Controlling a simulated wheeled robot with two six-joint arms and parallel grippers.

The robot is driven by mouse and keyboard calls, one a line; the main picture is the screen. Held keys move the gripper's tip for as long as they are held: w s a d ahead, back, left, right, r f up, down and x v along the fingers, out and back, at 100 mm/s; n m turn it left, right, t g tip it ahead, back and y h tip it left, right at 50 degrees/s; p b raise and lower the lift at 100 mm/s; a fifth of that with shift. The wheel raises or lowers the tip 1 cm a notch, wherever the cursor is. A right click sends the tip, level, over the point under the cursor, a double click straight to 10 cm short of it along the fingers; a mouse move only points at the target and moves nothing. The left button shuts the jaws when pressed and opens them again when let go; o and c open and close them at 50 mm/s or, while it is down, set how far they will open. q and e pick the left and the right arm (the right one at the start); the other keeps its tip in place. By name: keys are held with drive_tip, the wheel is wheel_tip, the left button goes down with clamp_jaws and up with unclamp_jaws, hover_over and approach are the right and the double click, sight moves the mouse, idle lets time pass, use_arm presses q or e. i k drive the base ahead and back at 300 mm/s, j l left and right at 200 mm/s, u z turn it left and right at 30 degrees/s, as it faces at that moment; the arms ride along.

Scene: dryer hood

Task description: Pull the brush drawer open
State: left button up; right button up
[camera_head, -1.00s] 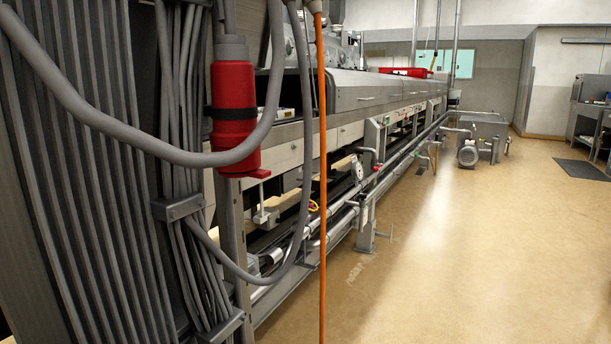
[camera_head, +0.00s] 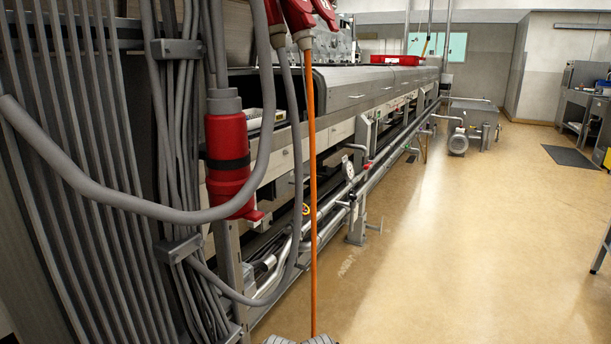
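The long grey machine (camera_head: 350,95) runs from the left foreground to the back of the room. Pale front panels (camera_head: 281,158) with small dark marks line its side below the grey hood edge. I cannot tell which part is the brush drawer, and no drawer clearly stands out as open. Pipes, cables and a red connector cover part of the near front.
A red connector (camera_head: 228,165), thick grey cables (camera_head: 150,206) and an orange cable (camera_head: 313,200) hang close in front. Pipes and a post (camera_head: 357,222) edge the machine. A motor (camera_head: 458,142) stands farther back. The tan floor (camera_head: 450,250) on the right is largely clear.

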sight(284, 183)
drive_tip(key=i+l+z, duration=0.1)
drive_tip(key=i+l, duration=0.75)
drive_tip(key=i+l+z, duration=0.15)
drive_tip(key=i+l, duration=0.6)
drive_tip(key=i, duration=0.25)
